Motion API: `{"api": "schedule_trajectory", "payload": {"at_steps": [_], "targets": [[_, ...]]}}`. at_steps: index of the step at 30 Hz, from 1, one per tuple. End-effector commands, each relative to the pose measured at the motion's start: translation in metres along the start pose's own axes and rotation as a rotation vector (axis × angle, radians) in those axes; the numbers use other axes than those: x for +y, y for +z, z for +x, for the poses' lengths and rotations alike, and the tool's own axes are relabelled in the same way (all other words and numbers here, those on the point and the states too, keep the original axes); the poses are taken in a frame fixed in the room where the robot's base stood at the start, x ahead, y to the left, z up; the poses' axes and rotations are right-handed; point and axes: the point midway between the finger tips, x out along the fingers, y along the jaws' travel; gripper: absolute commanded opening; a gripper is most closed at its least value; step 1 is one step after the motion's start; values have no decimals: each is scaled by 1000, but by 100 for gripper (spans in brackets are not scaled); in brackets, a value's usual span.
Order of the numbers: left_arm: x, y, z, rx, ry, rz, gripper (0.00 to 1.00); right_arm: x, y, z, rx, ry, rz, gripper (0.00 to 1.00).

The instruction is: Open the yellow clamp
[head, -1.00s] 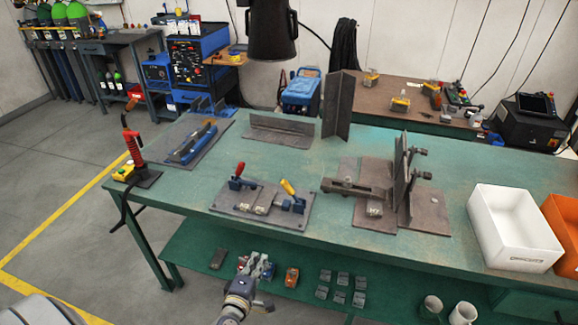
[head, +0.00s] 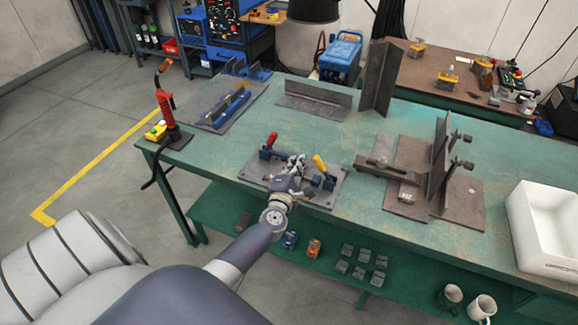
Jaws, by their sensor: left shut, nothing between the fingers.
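The yellow clamp (head: 320,166) has a yellow handle and a blue body, and stands at the right of a grey fixture plate (head: 322,201) on the green table. Its handle tilts up to the left. A red-handled clamp (head: 270,141) stands at the plate's left. My left gripper (head: 294,164) is shut and empty, over the plate between the two clamps, just left of the yellow handle. Whether it touches the handle I cannot tell. My gripper and wrist hide the middle of the plate. My right gripper is not in view.
A steel fixture with upright plates (head: 440,165) stands right of the clamps. A white bin (head: 545,262) is at the right edge. A red torch (head: 167,105) stands at the table's left corner. Angle steel (head: 314,98) lies at the back. Mugs and small blocks sit on the lower shelf.

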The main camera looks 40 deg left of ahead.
Motion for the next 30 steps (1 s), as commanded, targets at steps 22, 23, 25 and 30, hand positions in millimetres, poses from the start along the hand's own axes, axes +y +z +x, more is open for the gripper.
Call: {"api": "schedule_trajectory", "payload": {"at_steps": [22,23,25,30], "targets": [[2,24,-9,1,2,12,0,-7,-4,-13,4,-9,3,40],[2,24,-9,1,3,18,0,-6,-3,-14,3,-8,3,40],[4,26,-9,1,5,35,0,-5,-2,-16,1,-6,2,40],[5,28,-10,1,9,64,0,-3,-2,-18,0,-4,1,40]]}}
